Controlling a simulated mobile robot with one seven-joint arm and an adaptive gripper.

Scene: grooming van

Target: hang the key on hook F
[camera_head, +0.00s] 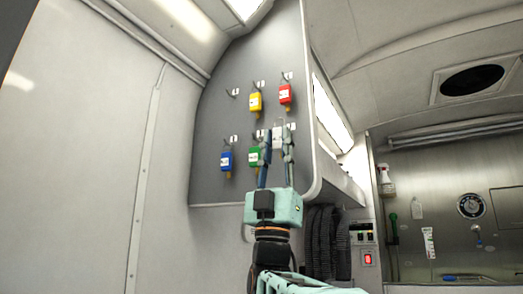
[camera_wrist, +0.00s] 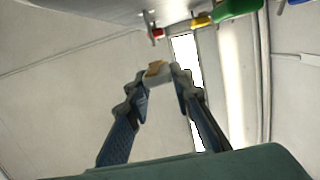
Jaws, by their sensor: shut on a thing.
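My gripper (camera_head: 278,145) is raised in front of the grey hook panel (camera_head: 214,125), at the right of its lower row. It is shut on a key with a pale white tag (camera_head: 278,136), which shows a loop at its top. In the wrist view my gripper (camera_wrist: 160,79) has the pale tag between its fingertips, with the brass-coloured key (camera_wrist: 155,68) visible. A small label plate (camera_head: 291,126) shows just right of the held tag. The hook letters are too small to read, and any hook behind the tag is hidden. I cannot tell whether the loop touches a hook.
A yellow-tagged key (camera_head: 255,102) and a red-tagged key (camera_head: 285,94) hang in the upper row, right of an empty hook (camera_head: 231,92). Blue-tagged (camera_head: 226,159) and green-tagged (camera_head: 254,156) keys hang lower, the green close to my gripper. A shelf (camera_head: 340,180) lies right of the panel.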

